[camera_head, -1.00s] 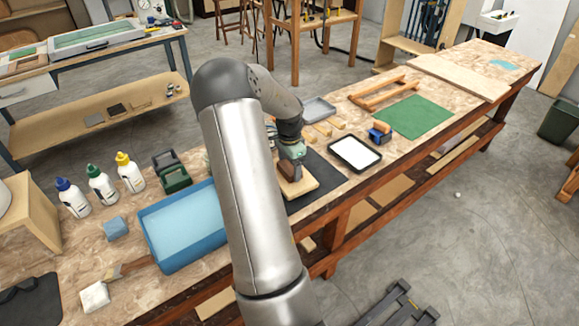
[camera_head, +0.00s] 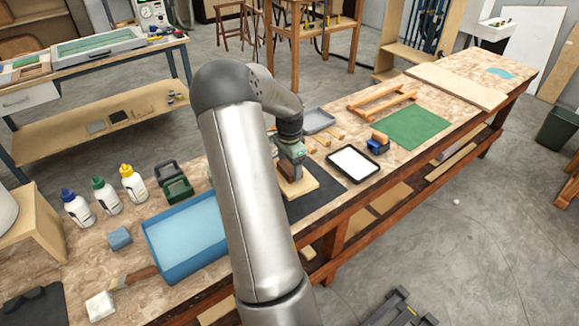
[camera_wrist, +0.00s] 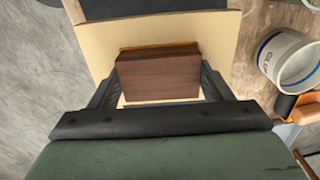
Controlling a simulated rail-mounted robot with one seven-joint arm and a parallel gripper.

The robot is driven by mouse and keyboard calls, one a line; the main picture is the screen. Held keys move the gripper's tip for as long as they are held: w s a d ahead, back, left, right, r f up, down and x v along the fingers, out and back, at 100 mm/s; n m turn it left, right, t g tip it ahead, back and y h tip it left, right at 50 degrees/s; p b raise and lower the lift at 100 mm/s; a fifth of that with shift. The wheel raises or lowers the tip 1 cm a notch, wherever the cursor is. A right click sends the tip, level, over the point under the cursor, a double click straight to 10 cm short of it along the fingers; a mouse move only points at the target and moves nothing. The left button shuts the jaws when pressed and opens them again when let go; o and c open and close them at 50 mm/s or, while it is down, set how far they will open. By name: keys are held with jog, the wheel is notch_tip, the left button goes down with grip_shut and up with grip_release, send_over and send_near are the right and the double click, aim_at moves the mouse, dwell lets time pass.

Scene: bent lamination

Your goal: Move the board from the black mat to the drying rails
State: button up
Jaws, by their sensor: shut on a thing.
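The pale board (camera_head: 303,184) is at the black mat (camera_head: 325,180); I cannot tell whether it rests on the mat or hangs just above it. In the wrist view, a dark brown block (camera_wrist: 158,78) with an orange lower edge stands on the pale board (camera_wrist: 155,35). My gripper (camera_wrist: 160,85) is shut on this block, a finger on each side. In the head view my gripper (camera_head: 290,170) is over the board, and my arm hides part of the mat. The wooden drying rails (camera_head: 382,99) stand further right along the bench, behind a green mat (camera_head: 418,122).
A white-topped black tray (camera_head: 354,163) and a blue-and-orange tool (camera_head: 378,143) lie between the black mat and the green mat. Small wood blocks (camera_head: 321,138) and a grey tray (camera_head: 318,121) are behind. A white glue pot (camera_wrist: 288,60) stands beside the board.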

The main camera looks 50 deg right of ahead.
jog(key=shift+r+p, duration=1.05)
jog(key=shift+r, duration=0.8)
